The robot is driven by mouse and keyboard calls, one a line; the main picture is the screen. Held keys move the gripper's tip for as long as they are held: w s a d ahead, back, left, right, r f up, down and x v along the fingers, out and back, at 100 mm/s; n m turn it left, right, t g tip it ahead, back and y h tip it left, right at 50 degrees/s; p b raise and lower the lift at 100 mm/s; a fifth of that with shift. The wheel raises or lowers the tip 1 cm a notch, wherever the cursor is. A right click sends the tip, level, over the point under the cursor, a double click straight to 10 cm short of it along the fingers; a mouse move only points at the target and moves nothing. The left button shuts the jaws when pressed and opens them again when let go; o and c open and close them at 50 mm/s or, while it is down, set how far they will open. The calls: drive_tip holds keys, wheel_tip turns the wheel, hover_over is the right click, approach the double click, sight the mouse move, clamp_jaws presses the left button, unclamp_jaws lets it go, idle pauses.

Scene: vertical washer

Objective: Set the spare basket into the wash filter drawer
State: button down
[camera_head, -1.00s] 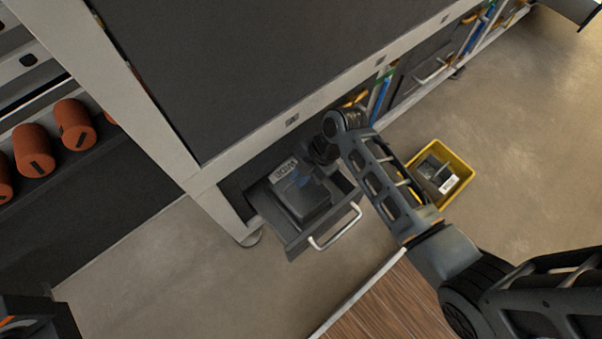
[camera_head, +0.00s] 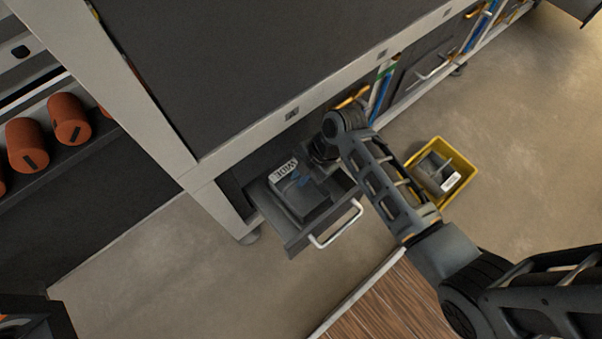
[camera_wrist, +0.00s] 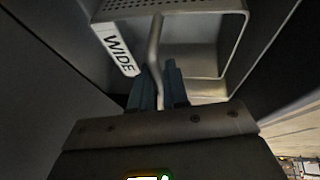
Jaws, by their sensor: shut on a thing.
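The basket (camera_head: 311,209) is a dark grey box with a white label reading WIDE. In the head view it is inside the open drawer (camera_head: 296,243), between its walls. In the wrist view the basket (camera_wrist: 205,60) shows a perforated face, the WIDE label and a thin bent handle rod. My gripper (camera_wrist: 160,80) is shut on that rod, its bluish fingers on either side. I cannot tell whether the basket's underside touches the drawer floor.
The drawer's pale bar handle (camera_head: 336,226) faces out toward the open floor. A yellow bin (camera_head: 461,184) holding another grey labelled piece (camera_head: 436,175) stands on the floor at right. The dark cabinet (camera_head: 260,70) overhangs the drawer. Orange cylinders (camera_head: 68,118) sit on a shelf at left.

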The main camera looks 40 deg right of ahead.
drive_tip(key=shift+f+b, duration=0.65)
drive_tip(key=shift+f, duration=0.3)
drive_tip(key=c, duration=1.1)
unclamp_jaws()
drive_tip(key=shift+o, duration=0.2)
drive_tip(key=p+v, duration=0.2)
drive_tip(key=v, duration=0.5)
drive_tip(key=shift+r+p, duration=0.35)
drive_tip(key=shift+p, duration=0.05)
drive_tip(key=shift+d, duration=0.15)
